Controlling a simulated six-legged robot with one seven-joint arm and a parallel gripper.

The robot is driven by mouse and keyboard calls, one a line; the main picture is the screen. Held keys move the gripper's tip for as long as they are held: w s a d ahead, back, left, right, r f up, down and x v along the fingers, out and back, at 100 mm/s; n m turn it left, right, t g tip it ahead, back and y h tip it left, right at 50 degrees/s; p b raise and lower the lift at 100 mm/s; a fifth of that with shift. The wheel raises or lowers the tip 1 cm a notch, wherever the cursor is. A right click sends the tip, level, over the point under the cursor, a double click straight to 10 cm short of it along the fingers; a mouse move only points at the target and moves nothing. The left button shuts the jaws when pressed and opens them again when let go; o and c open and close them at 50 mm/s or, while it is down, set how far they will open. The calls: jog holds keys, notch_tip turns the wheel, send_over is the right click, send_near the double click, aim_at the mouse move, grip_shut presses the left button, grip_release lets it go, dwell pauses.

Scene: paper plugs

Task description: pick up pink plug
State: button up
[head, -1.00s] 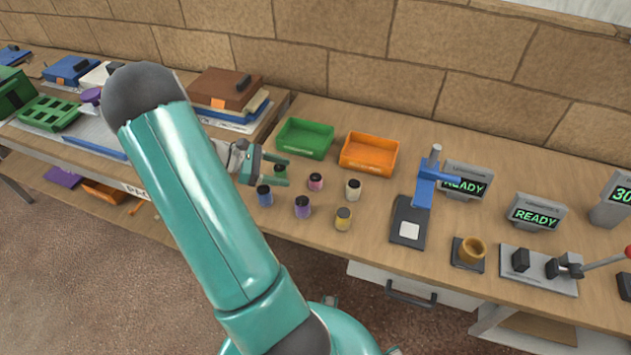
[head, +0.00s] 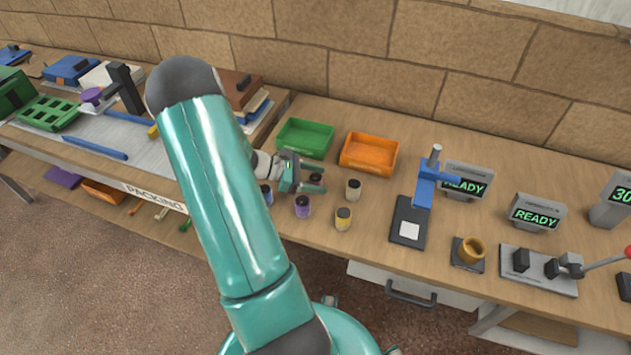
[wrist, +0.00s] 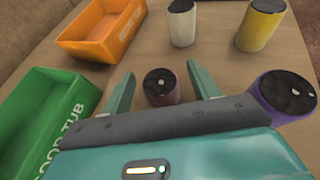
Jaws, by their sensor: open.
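The pink plug (wrist: 161,88) has a dark top and stands upright on the table. In the wrist view it lies between the two open fingers of my gripper (wrist: 163,85), with a gap on each side. In the head view my gripper (head: 314,178) reaches over the plug, and only the plug's dark top (head: 316,177) shows clearly between the fingers. My gripper is open and holds nothing.
A purple plug (wrist: 283,98) stands close to the gripper's right side. A cream plug (wrist: 181,24) and a yellow plug (wrist: 261,25) stand beyond. A green tub (head: 305,139) and an orange tub (head: 369,153) stand behind. A blue plug (head: 266,195) is partly hidden.

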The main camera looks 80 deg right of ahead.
jog(key=c, duration=1.1)
jog(key=shift+o, duration=0.2)
